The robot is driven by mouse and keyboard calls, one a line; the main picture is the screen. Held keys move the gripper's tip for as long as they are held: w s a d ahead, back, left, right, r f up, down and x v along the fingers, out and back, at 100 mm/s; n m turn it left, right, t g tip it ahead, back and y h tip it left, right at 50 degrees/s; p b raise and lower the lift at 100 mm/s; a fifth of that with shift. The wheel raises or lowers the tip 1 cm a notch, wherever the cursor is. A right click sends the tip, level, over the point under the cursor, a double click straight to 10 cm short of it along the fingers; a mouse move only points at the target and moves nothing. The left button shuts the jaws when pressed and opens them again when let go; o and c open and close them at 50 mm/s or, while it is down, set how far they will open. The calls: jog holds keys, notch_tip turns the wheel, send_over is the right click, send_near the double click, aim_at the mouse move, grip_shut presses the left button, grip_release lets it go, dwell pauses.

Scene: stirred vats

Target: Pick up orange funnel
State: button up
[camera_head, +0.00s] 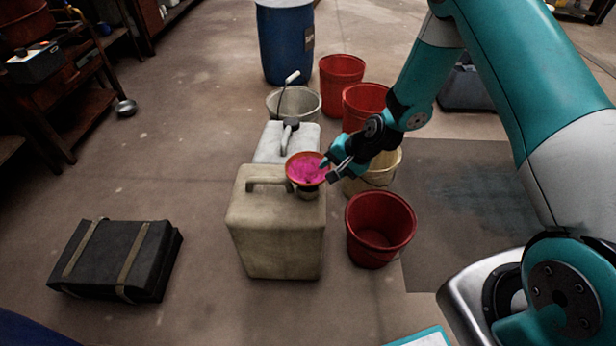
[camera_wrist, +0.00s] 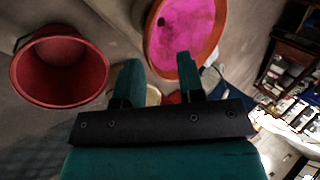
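The orange funnel (camera_head: 304,173), bright pink inside, sits at the neck of the beige canister (camera_head: 268,236) in the head view. Its lower part is mostly hidden. In the wrist view the funnel (camera_wrist: 190,28) fills the top middle, with a small dark hole in the pink. My gripper (camera_head: 332,169) is at the funnel's right rim. In the wrist view my gripper (camera_wrist: 157,68) has its fingers apart, with nothing clamped. The right finger overlaps the pink inside and the left finger is outside the rim. I cannot tell whether they touch it.
A white canister (camera_head: 270,145) and a grey bucket (camera_head: 294,104) stand behind. Red buckets (camera_head: 380,228) and a cream bucket (camera_head: 376,176) stand to the right, close to my arm. A blue barrel (camera_head: 286,45) is at the back. A black case (camera_head: 118,262) lies left, with clear floor around it.

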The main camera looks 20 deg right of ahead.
aim_at(308, 179)
jog(key=x, duration=0.2)
jog(key=b+x, duration=0.1)
jog(key=x, duration=0.1)
jog(key=shift+d+f, duration=0.25)
jog(key=shift+d, duration=0.15)
jog(key=shift+w+a+f, duration=0.25)
jog(key=shift+f, duration=0.15)
grip_shut()
jog(key=shift+r, duration=0.1)
